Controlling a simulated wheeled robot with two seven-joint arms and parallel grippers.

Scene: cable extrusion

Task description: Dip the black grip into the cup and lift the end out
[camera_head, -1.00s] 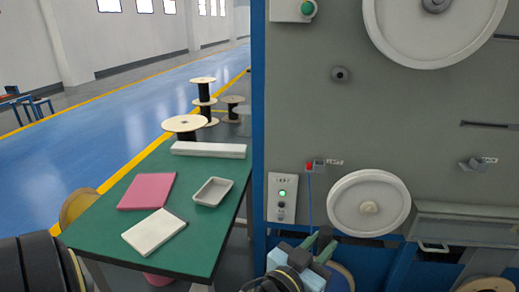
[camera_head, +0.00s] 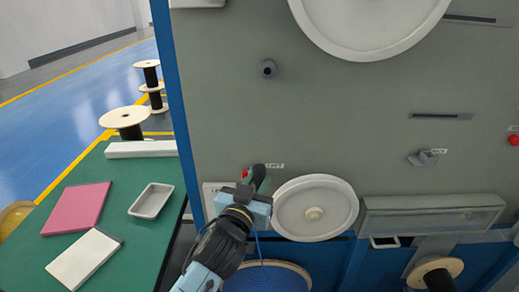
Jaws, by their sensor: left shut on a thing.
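My left gripper (camera_head: 255,178) is at the small labelled holder on the grey machine panel, left of the lower white wheel. Its dark fingers are shut on the end of the blue cable, where the black grip is; the fingers hide most of the grip. A small red piece (camera_head: 245,173) shows beside the fingertips. The blue cable (camera_head: 258,247) hangs below the gripper toward a blue-wound reel (camera_head: 268,277). I cannot make out the cup clearly. My right gripper is not in view.
The grey panel (camera_head: 340,110) carries a lower white wheel (camera_head: 315,208), a large upper wheel (camera_head: 370,22) and a long clear-fronted trough (camera_head: 430,214). A green table (camera_head: 115,255) at left holds a tray (camera_head: 151,201), a pink pad and white blocks. Wooden spools (camera_head: 124,118) stand behind.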

